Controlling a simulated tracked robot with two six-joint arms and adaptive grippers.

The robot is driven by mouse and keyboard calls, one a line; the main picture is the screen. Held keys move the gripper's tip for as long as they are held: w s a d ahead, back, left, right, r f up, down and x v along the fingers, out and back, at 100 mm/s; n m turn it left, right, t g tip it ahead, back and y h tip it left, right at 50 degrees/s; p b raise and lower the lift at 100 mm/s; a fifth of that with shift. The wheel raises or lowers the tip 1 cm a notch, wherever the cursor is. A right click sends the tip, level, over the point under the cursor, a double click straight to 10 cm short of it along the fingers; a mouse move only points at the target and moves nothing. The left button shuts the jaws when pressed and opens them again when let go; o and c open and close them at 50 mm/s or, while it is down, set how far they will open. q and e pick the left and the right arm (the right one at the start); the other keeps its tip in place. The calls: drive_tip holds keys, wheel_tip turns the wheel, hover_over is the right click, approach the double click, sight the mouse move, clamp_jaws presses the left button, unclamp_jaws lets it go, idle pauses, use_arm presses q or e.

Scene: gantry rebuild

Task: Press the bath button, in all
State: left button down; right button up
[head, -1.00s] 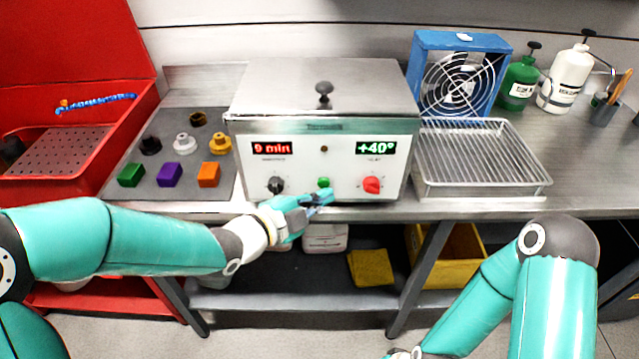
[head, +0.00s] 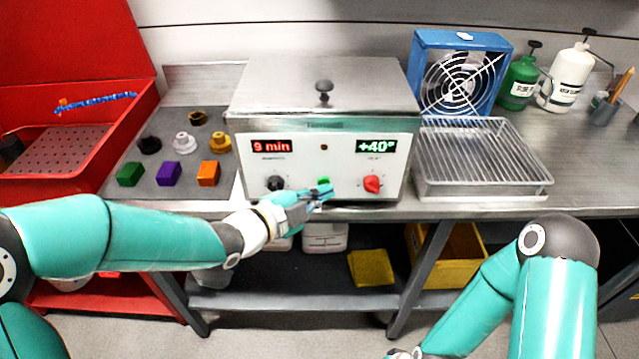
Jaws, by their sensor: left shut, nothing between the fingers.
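The bath (head: 290,205) is a steel box with a white front panel, a lid and a dark lid knob. Its red display (head: 271,147) reads 9 min and its green display (head: 376,147) reads +40°. The green button (head: 323,181) sits low on the panel between a black knob (head: 275,184) and a red knob (head: 372,184). My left gripper (head: 325,192) is shut and empty, with its tips just in front of and below the button, partly covering it. I cannot tell whether they touch. My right gripper (head: 403,353) is mostly cut off at the bottom edge.
A wire rack tray (head: 480,190) and a blue fan (head: 417,75) stand right of the bath. Coloured blocks and knobs lie on a grey mat (head: 150,195) to the left, beside a red parts washer (head: 60,188). A yellow bin (head: 462,255) is under the bench.

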use_arm(q)
drive_tip(key=shift+w, duration=0.45)
idle(0.7)
idle(0.4)
drive_tip(key=shift+s+f+b, duration=0.1)
drive_tip(key=shift+s+b, duration=0.3)
drive_tip(key=shift+b, duration=0.2)
drive_tip(key=shift+s, duration=0.45)
drive_tip(key=s+b, duration=0.3)
drive_tip(key=s, duration=0.2)
drive_tip(key=shift+b, duration=0.35)
